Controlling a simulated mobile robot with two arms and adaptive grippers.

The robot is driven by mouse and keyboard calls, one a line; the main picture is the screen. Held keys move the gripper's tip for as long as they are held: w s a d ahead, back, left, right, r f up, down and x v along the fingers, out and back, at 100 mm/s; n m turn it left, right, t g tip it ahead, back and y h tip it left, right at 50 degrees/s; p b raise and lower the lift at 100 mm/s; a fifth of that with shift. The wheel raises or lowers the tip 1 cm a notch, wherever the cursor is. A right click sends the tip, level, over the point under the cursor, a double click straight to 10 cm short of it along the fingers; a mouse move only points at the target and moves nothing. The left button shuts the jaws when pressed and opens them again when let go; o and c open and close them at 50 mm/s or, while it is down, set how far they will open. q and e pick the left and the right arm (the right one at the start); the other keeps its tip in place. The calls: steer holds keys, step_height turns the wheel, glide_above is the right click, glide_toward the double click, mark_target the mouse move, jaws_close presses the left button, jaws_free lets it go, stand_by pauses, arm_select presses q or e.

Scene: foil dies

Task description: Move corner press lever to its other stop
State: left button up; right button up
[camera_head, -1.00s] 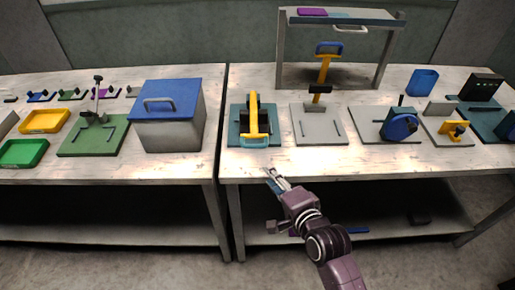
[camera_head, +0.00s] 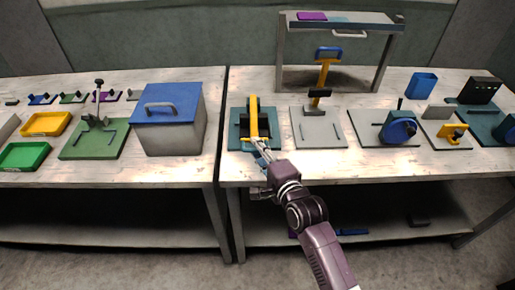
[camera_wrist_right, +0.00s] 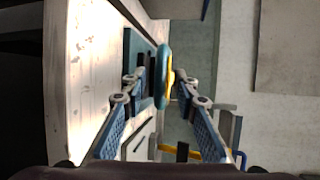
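A press on a teal base (camera_head: 234,141) stands at the front left of the right-hand table. Its yellow lever (camera_head: 254,118) lies low and points toward the table's front edge. My right gripper (camera_head: 260,144) is at the lever's front end and hides part of it. In the right wrist view my right gripper (camera_wrist_right: 160,78) is open, its two fingers apart with the lever's teal-and-yellow handle (camera_wrist_right: 163,75) between them. The handle looks clear of at least one finger; contact is hard to tell. My left gripper is not in view.
A grey-based press (camera_head: 320,133) with a raised yellow lever and blue handle (camera_head: 328,53) stands just right. A blue-wheeled device (camera_head: 399,127) is farther right. A blue-lidded box (camera_head: 170,118) stands left, across the gap between tables. A shelf (camera_head: 345,22) stands behind.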

steer(key=shift+w, duration=0.15)
steer(key=shift+f, duration=0.1)
jaws_close()
stand_by(0.3)
